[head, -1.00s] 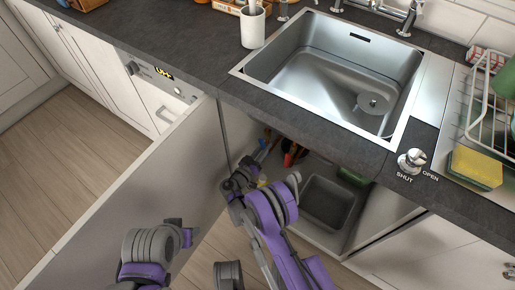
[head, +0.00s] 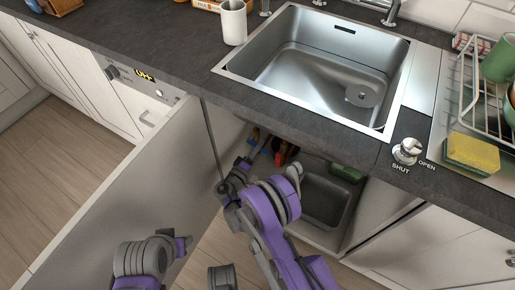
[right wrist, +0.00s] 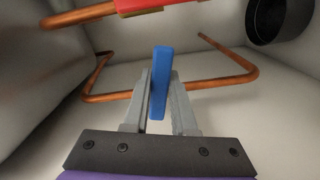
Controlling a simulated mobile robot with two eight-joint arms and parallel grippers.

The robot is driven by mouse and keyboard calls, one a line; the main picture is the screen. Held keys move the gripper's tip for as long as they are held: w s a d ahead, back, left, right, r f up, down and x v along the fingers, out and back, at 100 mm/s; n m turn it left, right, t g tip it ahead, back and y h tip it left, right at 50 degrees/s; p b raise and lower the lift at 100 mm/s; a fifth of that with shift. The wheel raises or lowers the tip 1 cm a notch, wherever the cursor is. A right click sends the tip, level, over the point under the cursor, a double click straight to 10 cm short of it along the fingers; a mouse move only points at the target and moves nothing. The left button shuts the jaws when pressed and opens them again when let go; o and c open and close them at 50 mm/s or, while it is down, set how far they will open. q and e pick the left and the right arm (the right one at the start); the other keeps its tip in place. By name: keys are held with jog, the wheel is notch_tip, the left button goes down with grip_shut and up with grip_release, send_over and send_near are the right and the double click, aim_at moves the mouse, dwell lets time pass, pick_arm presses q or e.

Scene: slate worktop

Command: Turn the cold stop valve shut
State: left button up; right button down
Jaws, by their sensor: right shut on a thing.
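A flat blue lever (right wrist: 160,82), which I take for the cold stop valve's handle, stands almost upright in the right wrist view, across the copper pipe (right wrist: 115,97) behind it. My right gripper (right wrist: 160,95) is shut on it, one grey finger on each side. The valve body is hidden behind the fingers.
A red handle (right wrist: 150,5) sits close above the blue lever. A dark round part (right wrist: 280,18) is at the upper right. The open cabinet door (head: 125,210) stands left of my arm. A grey bin (head: 325,200) is in the cabinet. A chrome knob (head: 407,150) marked SHUT and OPEN is on the worktop.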

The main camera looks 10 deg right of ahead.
jog(key=shift+d+r+n, duration=0.1)
jog(key=shift+r+n, duration=0.1)
jog(key=shift+n, duration=0.5)
jog(key=shift+r+n, duration=0.2)
jog(key=shift+n, duration=0.5)
jog(key=c, duration=0.7)
grip_release()
jog(key=shift+r, duration=0.1)
jog(key=shift+s, duration=0.1)
jog(key=p+v, duration=0.1)
jog(key=v, duration=0.9)
jog(key=shift+s+a, duration=0.25)
jog(key=shift+s, duration=0.05)
